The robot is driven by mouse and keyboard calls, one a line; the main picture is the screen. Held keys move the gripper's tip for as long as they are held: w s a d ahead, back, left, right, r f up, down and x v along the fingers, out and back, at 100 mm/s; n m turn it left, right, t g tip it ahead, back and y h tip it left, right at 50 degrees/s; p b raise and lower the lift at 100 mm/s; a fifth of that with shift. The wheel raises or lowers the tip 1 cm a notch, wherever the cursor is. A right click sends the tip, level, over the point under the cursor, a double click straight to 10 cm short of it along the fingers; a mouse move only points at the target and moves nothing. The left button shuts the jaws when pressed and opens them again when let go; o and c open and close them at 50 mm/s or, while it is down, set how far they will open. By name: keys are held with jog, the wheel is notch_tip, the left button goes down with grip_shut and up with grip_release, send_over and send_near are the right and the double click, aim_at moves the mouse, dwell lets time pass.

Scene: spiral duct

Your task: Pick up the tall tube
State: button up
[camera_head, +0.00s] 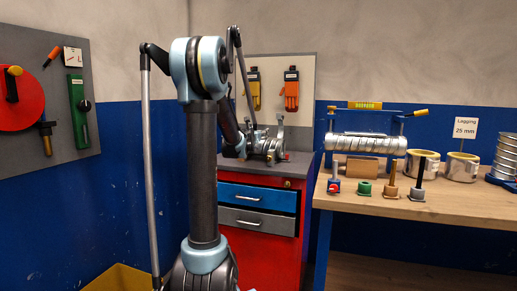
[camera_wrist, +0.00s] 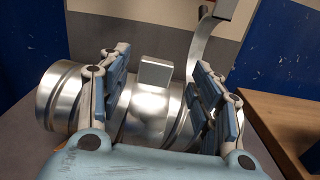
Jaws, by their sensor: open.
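A silver ribbed metal cylinder (camera_wrist: 152,108) lies on its side on a grey top in the wrist view. A flat silver block (camera_wrist: 155,73) and a curved metal strap (camera_wrist: 205,40) show at it. My gripper (camera_wrist: 160,68) is open, with one finger toward each end of the cylinder; contact is unclear. In the head view, my gripper (camera_head: 256,140) is over the red cabinet, beside metal parts. A tall dark upright piece (camera_head: 418,176) and a brown upright piece (camera_head: 391,180) stand on the bench. I cannot tell which thing is the tall tube.
The red cabinet (camera_head: 262,243) has blue and grey drawers. The wooden bench (camera_head: 470,206) at right carries a horizontal spiral duct (camera_head: 365,145), silver rings (camera_head: 462,167), a green piece (camera_head: 364,188) and a sign (camera_head: 464,127). Tool panels hang on the walls. The bench front is mostly clear.

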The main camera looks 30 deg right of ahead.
jog(key=x, duration=0.5)
jog(key=shift+w+a, duration=0.1)
jog(key=shift+a, duration=0.05)
grip_shut()
